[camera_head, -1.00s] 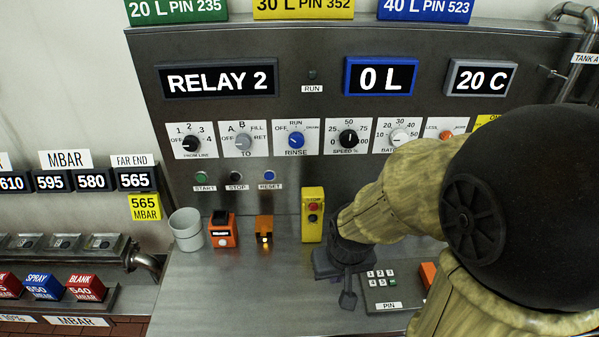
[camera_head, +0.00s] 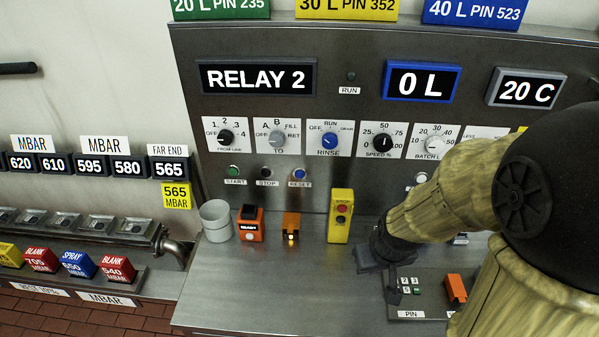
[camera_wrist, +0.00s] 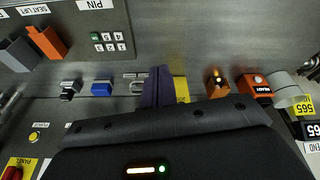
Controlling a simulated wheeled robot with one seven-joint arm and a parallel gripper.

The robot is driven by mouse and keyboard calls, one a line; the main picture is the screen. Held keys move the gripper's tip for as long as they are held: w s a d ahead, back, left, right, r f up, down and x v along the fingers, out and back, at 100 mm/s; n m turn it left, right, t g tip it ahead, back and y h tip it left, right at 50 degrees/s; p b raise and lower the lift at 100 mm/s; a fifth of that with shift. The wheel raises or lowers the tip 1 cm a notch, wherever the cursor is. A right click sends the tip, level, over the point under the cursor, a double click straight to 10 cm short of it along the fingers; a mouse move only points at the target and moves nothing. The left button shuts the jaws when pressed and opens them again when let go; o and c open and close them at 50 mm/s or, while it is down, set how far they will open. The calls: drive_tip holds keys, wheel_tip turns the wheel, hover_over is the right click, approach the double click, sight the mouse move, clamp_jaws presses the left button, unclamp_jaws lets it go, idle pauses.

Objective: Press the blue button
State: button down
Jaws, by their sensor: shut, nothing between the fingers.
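A blue round button (camera_head: 299,173) labelled RESET is on the upright steel panel, right of a black STOP button (camera_head: 266,173) and a green START button (camera_head: 233,172). A yellow box (camera_head: 340,230) on the counter has a red upper button and a small dark lower button whose colour is hard to tell. My gripper (camera_head: 392,293) is shut and empty, pointing down over the counter, right of and nearer than the yellow box, well apart from the RESET button. The wrist view shows the fingers (camera_wrist: 157,86) partly covering the yellow box (camera_wrist: 182,90).
A keypad (camera_head: 411,285) marked PIN and an orange block (camera_head: 456,288) lie beside my gripper. A blue RINSE knob (camera_head: 330,140) sits above the buttons. A grey cup (camera_head: 216,222), orange READY box (camera_head: 250,226) and small orange lamp box (camera_head: 291,226) stand left. The front-left counter is clear.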

sight(300, 174)
drive_tip(key=w+a+n+t+y+p, duration=0.3)
drive_tip(key=w+a+n+t+p, duration=0.2)
drive_tip(key=w+a+n+p, duration=1)
drive_tip(key=w+a+n, duration=0.1)
drive_tip(key=w+n, duration=0.2)
drive_tip(key=n, duration=0.4)
drive_tip(key=shift+w+a+f+t+y+p, duration=0.25)
drive_tip(key=shift+t+y+p, duration=0.05)
drive_tip(key=shift+t+p, duration=0.1)
drive_tip(key=shift+w, duration=4.45)
